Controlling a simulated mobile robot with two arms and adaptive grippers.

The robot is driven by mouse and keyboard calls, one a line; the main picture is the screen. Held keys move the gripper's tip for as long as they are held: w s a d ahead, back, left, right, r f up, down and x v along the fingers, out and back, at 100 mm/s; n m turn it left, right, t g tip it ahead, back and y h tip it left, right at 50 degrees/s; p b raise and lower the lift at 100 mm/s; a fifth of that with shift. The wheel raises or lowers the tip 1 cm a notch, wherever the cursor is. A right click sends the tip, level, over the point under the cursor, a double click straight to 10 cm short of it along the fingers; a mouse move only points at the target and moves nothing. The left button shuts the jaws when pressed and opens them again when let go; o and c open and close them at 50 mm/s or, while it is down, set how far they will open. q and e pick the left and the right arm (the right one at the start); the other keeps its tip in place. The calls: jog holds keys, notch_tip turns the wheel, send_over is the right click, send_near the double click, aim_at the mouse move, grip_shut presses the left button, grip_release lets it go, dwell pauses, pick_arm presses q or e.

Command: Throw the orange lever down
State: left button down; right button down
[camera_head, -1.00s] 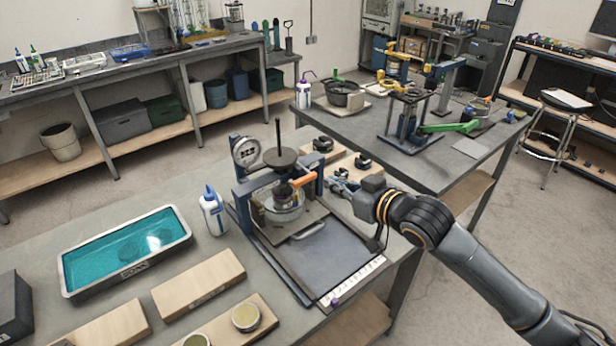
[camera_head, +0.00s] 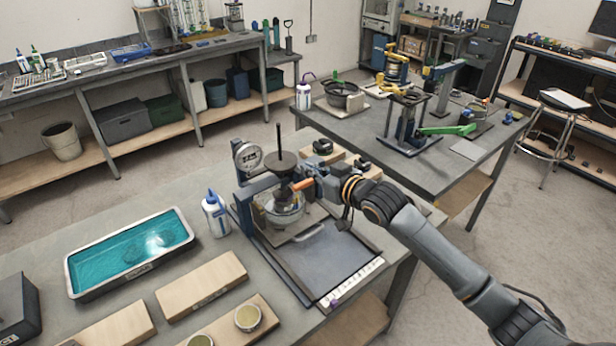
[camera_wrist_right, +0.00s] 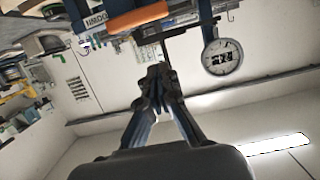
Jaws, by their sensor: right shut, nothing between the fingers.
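The orange lever (camera_head: 303,184) sticks out to the right from the press-like device (camera_head: 283,208) on the near bench, its outer end slightly raised. My right gripper (camera_head: 313,174) is shut and empty, close to the lever's outer end in the head view. In the right wrist view the orange lever (camera_wrist_right: 137,18) lies across the top, beyond the shut fingertips (camera_wrist_right: 158,72), with a gap in the picture. I cannot tell whether they touch. My left gripper is not in view.
A dial gauge (camera_head: 248,156) stands on the device's frame, and it also shows in the right wrist view (camera_wrist_right: 222,56). A white bottle (camera_head: 215,214) and a teal tray (camera_head: 75,290) are to the left. Wooden blocks (camera_head: 202,282) lie in front. A second bench (camera_head: 455,176) stands behind.

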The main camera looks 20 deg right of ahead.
aim_at(308, 182)
jog(key=f, duration=0.2)
jog(key=w+f+p, duration=0.1)
jog(key=f, duration=0.1)
jog(key=shift+a, duration=0.15)
jog(key=shift+f, duration=0.2)
jog(key=shift+w, duration=0.1)
